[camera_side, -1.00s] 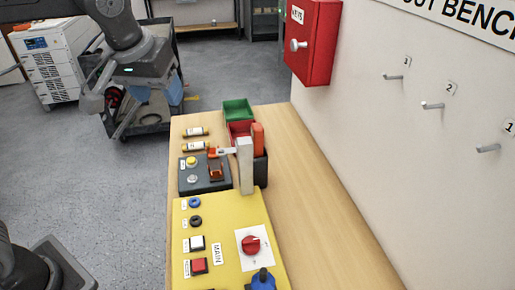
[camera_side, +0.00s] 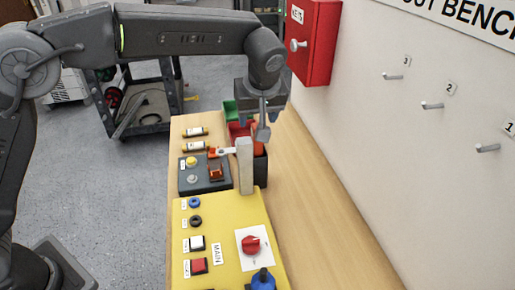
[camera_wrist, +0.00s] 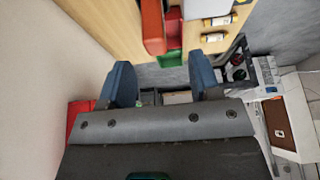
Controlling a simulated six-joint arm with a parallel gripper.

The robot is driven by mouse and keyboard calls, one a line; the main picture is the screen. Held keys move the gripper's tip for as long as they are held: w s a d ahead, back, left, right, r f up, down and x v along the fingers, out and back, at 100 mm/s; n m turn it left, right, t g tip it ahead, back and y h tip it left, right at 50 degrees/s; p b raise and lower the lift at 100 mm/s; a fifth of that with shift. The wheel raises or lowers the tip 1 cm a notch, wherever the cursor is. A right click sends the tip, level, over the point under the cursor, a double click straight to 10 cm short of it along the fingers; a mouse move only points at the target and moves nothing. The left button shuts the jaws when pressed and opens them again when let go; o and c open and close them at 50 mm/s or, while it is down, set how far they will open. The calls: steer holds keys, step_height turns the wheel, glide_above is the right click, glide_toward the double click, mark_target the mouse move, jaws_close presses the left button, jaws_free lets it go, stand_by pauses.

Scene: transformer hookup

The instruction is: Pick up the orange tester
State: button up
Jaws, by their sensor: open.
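The orange tester (camera_side: 258,146) stands upright in the dark bin beside the red bin on the wooden bench. In the side view its upper part is hidden behind my gripper (camera_side: 263,126). In the wrist view the tester (camera_wrist: 152,22) shows as an orange-red block at the top, ahead of my fingers. My gripper (camera_wrist: 163,72) is open and empty, with its two blue-grey fingers apart. It hovers above the bins; I cannot tell the exact gap to the tester.
A red bin (camera_wrist: 174,28) and a green bin (camera_wrist: 172,62) are close to the tester. A pale upright block (camera_side: 244,165) stands in front. Fuses (camera_side: 194,132) and a yellow panel (camera_side: 228,215) lie nearby. A red key box (camera_side: 314,42) hangs on the right wall.

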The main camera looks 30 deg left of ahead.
glide_above(257, 156)
steer(key=w+a, duration=0.1)
steer(key=w, duration=0.1)
step_height(257, 156, down, 7)
steer(key=shift+a, duration=0.15)
steer(key=c, duration=1)
